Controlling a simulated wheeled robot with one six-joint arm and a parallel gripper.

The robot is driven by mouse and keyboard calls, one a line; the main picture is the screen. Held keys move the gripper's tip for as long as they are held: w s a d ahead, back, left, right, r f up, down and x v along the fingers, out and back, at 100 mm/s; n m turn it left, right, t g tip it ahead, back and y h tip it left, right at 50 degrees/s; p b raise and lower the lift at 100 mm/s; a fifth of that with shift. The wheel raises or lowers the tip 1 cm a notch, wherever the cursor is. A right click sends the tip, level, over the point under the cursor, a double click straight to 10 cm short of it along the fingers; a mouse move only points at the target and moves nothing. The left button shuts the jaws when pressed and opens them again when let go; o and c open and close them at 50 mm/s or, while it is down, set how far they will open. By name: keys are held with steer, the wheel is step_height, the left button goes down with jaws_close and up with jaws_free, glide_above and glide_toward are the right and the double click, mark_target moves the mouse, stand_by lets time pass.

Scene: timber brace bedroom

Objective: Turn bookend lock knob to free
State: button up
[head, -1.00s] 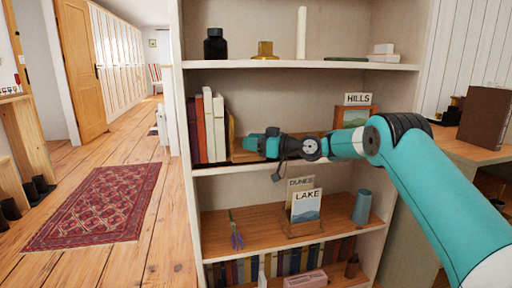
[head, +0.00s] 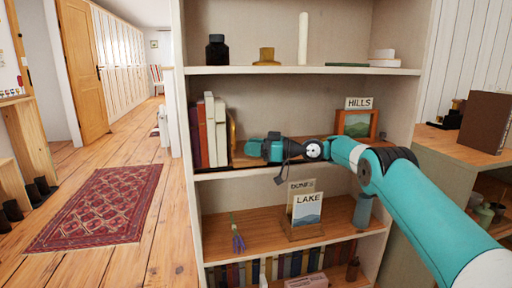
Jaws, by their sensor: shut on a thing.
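A row of upright books (head: 209,131) stands at the left end of the middle shelf. A narrow yellowish bookend (head: 232,131) stands upright at the right side of the row. My gripper (head: 251,147) is at shelf height just right of the bookend, pointing left. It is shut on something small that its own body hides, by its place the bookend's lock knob. The knob and its setting cannot be seen.
A framed picture (head: 356,124) with a HILLS card (head: 358,103) stands right on the same shelf, behind my arm. Below are a LAKE card (head: 307,208) and a blue cup (head: 362,210). The upper shelf (head: 300,70) runs above my gripper.

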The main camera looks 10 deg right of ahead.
steer(key=o, duration=0.9)
steer(key=shift+o, duration=0.2)
steer(key=shift+d, duration=0.1)
